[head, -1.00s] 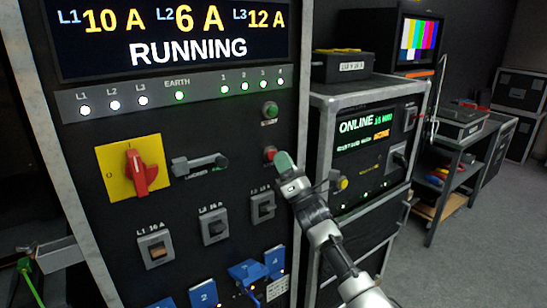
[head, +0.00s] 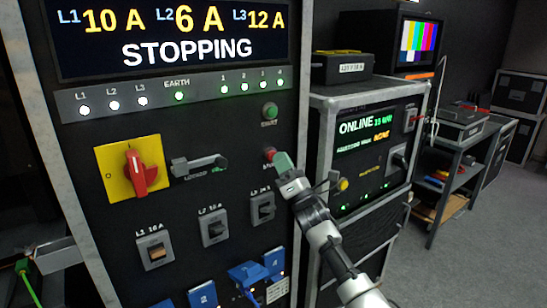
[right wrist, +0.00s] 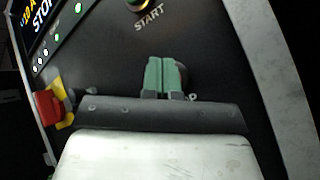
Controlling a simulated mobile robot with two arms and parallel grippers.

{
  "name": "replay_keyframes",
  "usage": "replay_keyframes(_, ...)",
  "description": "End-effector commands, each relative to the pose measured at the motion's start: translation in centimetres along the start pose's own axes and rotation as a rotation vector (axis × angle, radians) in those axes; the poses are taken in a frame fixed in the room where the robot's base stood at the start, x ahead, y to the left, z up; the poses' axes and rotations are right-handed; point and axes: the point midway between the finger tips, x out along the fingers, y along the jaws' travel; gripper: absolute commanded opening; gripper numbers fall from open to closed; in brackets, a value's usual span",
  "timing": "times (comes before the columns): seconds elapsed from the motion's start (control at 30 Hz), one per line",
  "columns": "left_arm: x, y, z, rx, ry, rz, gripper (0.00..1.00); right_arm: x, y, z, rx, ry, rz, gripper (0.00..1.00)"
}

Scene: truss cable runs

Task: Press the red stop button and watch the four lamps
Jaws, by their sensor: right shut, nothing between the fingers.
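The red stop button (head: 269,153) is on the dark panel, below the green start button (head: 269,111). My right gripper (head: 283,162) is shut and empty, its green fingertips at the stop button and partly covering it. Whether they touch is hard to tell. In the right wrist view the shut fingers (right wrist: 165,76) point at the panel and the stop button is hidden. The four lamps, lamp 1 (head: 224,89), lamp 2 (head: 244,87), lamp 3 (head: 263,85) and lamp 4 (head: 279,83), are all lit. The display (head: 185,48) reads STOPPING. My left gripper is not in view.
The L1, L2, L3 and EARTH lamps are also lit. A red rotary switch (head: 137,173) on a yellow plate and a grey lever (head: 200,166) stick out left of the button. Breakers and blue connectors sit below. A second rack (head: 365,100) stands to the right.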

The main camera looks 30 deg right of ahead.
Motion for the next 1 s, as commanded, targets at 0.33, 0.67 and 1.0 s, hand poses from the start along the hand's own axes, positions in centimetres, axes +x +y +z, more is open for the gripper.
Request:
replay_keyframes(0.33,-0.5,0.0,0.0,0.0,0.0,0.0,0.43,-0.9,0.7,0.6,0.0,0.0,-0.001,0.0)
replay_keyframes(0.67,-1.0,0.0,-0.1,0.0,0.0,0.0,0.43,-1.3,1.1,1.0,0.0,0.001,-0.001,0.0)
replay_keyframes(1.0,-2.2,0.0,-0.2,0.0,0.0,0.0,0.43,-3.7,2.8,2.7,0.0,0.001,-0.002,0.0)
